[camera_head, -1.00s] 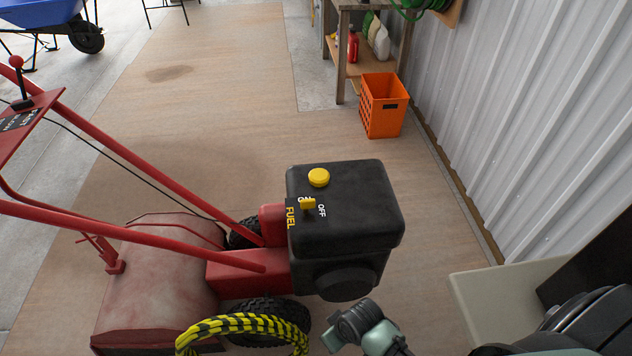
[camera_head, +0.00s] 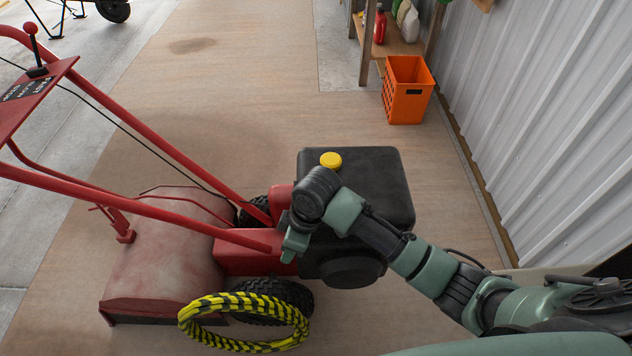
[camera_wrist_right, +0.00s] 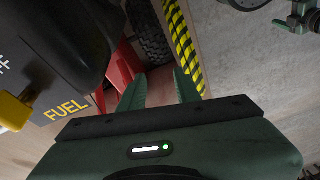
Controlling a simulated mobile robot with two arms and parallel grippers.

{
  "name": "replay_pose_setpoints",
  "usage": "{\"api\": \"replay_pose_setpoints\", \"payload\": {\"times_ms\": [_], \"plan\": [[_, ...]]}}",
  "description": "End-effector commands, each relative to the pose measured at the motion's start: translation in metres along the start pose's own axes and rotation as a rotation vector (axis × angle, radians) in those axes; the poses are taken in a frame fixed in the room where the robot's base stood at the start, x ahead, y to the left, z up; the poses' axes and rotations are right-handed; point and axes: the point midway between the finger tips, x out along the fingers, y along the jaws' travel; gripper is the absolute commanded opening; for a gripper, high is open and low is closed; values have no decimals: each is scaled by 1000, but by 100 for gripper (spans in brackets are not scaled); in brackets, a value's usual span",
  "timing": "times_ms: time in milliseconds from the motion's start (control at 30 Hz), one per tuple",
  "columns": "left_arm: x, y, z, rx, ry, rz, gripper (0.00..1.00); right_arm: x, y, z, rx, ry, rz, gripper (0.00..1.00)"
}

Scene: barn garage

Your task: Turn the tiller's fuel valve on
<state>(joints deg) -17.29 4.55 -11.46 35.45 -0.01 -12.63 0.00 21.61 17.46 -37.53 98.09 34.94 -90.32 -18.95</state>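The red tiller (camera_head: 165,245) stands at the lower left of the head view. Its black engine block (camera_head: 375,185) has a yellow cap (camera_head: 330,160) on top. The yellow fuel valve (camera_wrist_right: 16,110) is at the left edge of the right wrist view, partly cut off, beside the FUEL label (camera_wrist_right: 67,109); my right wrist hides it in the head view. Its exact setting is not clear. My right gripper (camera_head: 291,247) points down beside the engine block. In the right wrist view its fingers (camera_wrist_right: 160,88) are apart and empty, right of the valve.
A yellow-black ring (camera_head: 245,342) is by the tiller's near wheel. An orange crate (camera_head: 408,92) stands by a wooden shelf (camera_head: 400,43) near the metal wall (camera_head: 560,110). The floor beyond the tiller is clear.

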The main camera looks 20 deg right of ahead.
Motion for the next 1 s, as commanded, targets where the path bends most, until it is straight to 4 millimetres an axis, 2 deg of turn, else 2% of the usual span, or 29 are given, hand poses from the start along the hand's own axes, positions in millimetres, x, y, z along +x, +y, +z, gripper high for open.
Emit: {"api": "replay_pose_setpoints", "payload": {"times_ms": [33,167,200,300,400,567,667,733,1000], "plan": [[1,0,0,1,1,0,85,-14,18,-8,-63,-30,9,33],[1,0,-1,2,1,0,85,-44,49,-16,-191,-118,0,33],[1,0,-1,2,2,0,85,-54,62,-17,-215,-147,-1,33],[1,0,-2,2,3,0,85,-80,98,-17,-243,-205,3,33],[1,0,-2,2,3,0,85,-104,126,-16,-253,-245,5,33],[1,0,-2,2,4,0,85,-131,152,-13,-252,-274,9,33],[1,0,-2,2,4,0,85,-132,156,-12,-250,-279,7,33],[1,0,-2,1,4,0,85,-126,157,-10,-250,-279,6,33],[1,-1,-3,0,4,-1,85,-84,158,2,-250,-280,6,33]]}}
